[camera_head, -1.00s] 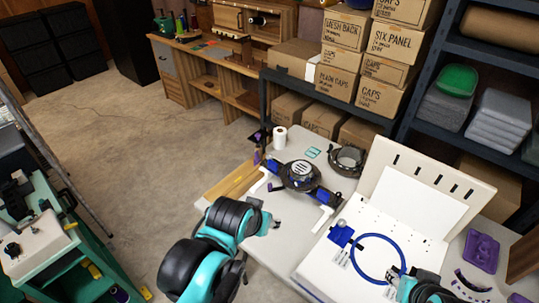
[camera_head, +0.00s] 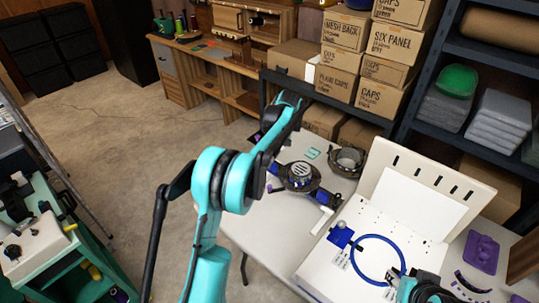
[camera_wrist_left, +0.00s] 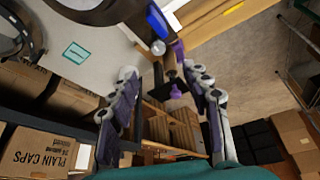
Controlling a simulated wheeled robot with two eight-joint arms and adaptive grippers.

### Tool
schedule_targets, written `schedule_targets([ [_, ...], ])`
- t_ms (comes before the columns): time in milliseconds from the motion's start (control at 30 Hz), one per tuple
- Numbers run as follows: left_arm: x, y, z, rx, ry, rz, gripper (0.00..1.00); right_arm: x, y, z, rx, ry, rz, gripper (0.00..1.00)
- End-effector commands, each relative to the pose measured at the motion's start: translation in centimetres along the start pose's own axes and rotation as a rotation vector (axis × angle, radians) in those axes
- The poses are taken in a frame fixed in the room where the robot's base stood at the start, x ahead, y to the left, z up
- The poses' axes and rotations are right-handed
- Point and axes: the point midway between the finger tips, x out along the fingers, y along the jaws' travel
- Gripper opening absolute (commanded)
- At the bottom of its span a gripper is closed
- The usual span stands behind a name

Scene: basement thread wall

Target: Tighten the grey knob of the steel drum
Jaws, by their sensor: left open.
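The dark round drum (camera_head: 300,175) with blue side parts and white legs sits on the grey table; its left side is hidden by my left arm in the head view. Part of the drum shows at the top of the left wrist view (camera_wrist_left: 85,8), with a blue part beside it. A small round grey piece, apparently the knob (camera_wrist_left: 158,47), lies near this blue part. My left gripper (camera_wrist_left: 163,112) is open and empty, its fingers apart and clear of the grey piece. My right gripper (camera_head: 420,288) is at the lower right by the white board; its jaws are unclear.
Purple-and-black hardware (camera_wrist_left: 177,88) shows between my left fingers near the table edge. A dark ring (camera_head: 347,161) and teal card (camera_head: 312,153) lie behind the drum. A white board with a blue hoop (camera_head: 380,236) stands right. Boxes (camera_wrist_left: 38,145) are below the table.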

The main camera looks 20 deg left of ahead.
Motion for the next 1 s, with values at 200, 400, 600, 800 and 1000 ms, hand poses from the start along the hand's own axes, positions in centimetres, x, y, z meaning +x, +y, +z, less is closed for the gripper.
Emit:
schedule_targets([
  [200,5.2,1.0,-1.0,-0.084,-0.002,-0.047,0.48,0.0,0.0,0.0,0.0,0.0,0.0,0.4],
  [400,7.5,1.0,-1.1,-0.099,-0.002,-0.056,0.48,0.4,0.0,0.3,0.0,0.0,0.0,0.4],
  [600,10.8,0.7,-1.0,-0.099,-0.002,-0.055,0.48,1.5,0.0,1.1,0.0,0.0,0.0,0.4],
  [800,13.3,0.6,-1.0,-0.097,-0.002,-0.055,0.48,2.2,0.0,1.6,0.0,0.0,0.0,0.4],
  [1000,13.8,0.6,-1.1,-0.096,-0.002,-0.054,0.48,2.3,0.0,1.6,0.0,0.0,0.0,0.4],
])
